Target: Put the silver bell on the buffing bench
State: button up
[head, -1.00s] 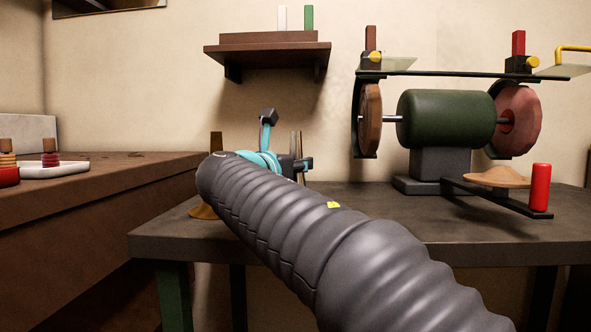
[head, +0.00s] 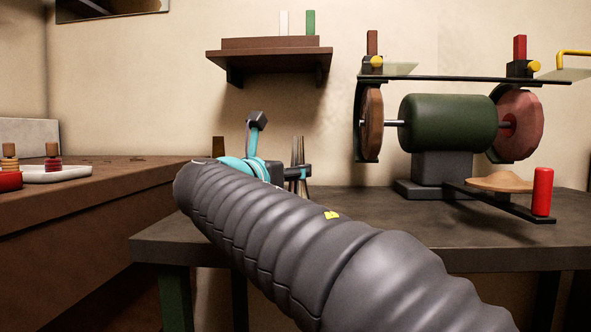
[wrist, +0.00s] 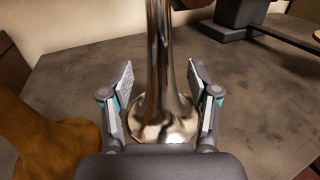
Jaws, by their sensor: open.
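The silver bell (wrist: 160,90) stands upright, flare down, on the dark bench top (wrist: 78,72) in the wrist view. My gripper (wrist: 163,82) is open, with one finger on each side of the bell's stem. A gap shows on both sides, and the bell's near edge is hidden by my gripper's body. In the head view the bell's narrow upper part (head: 298,150) shows behind my gripper (head: 293,173), and my arm hides its base. The buffing bench (head: 420,232) carries the buffing machine (head: 447,123).
A brass-coloured flared bell (wrist: 50,135) stands close left of my gripper in the wrist view. Right of the machine are a tan disc (head: 500,182) and a red cylinder (head: 542,191). A wooden counter (head: 95,200) is at left. Bench space in front of the machine is clear.

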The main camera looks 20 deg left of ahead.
jog(key=s+a, duration=0.1)
jog(key=s, duration=0.6)
jog(key=shift+s+a, duration=0.15)
jog(key=shift+s, duration=0.25)
